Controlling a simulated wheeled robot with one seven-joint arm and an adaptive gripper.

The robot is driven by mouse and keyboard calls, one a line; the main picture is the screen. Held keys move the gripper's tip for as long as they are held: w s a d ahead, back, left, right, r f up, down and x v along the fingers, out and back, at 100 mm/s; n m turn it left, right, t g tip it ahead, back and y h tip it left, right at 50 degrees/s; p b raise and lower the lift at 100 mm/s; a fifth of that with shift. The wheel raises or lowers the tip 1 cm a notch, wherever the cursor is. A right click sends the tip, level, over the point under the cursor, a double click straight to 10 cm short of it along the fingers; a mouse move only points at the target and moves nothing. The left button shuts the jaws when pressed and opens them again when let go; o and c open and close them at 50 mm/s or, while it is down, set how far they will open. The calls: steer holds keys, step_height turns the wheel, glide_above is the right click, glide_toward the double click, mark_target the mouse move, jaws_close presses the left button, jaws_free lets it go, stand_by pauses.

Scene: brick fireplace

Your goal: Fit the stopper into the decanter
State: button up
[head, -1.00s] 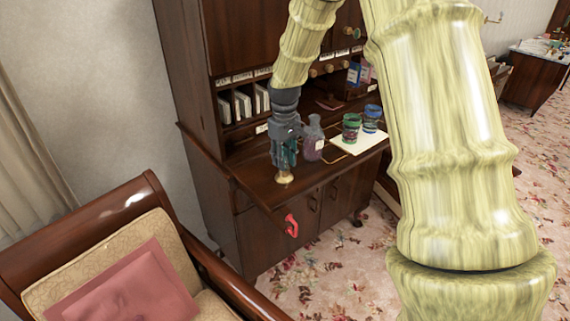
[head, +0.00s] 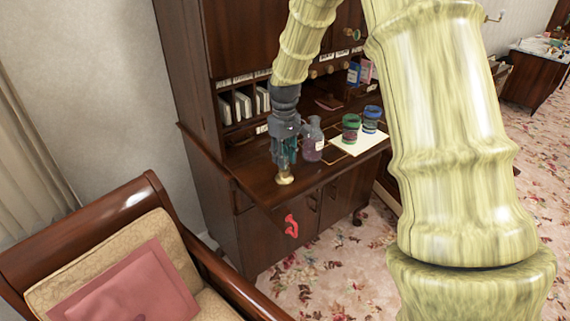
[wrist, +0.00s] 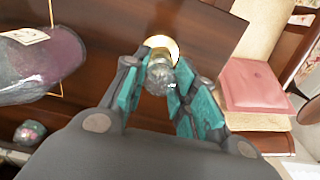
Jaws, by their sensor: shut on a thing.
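The decanter (head: 313,145) is a purple-grey glass bottle with a pale label, upright on the wooden desk top (head: 258,182). It stands just right of my gripper in the head view and apart from it. In the wrist view the decanter (wrist: 45,68) fills the upper left. My gripper (head: 284,168) points down near the desk's front left edge. In the wrist view my gripper (wrist: 160,88) is shut on the clear glass stopper (wrist: 160,74). A gold round piece (wrist: 164,44) shows just beyond the stopper; I cannot tell whether they are joined. The decanter's mouth is not clearly seen.
A green jar (head: 351,128) and a blue jar (head: 371,118) stand right of the decanter by a white sheet (head: 358,144). A red object (head: 291,226) hangs at the cabinet front. An armchair (head: 150,200) with a pink cushion stands at the lower left.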

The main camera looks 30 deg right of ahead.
steer(key=shift+r+p, duration=0.95)
steer(key=shift+r, duration=0.1)
steer(key=shift+r+p, duration=0.4)
steer(key=shift+r, duration=0.05)
steer(key=shift+f, duration=0.1)
stand_by(0.3)
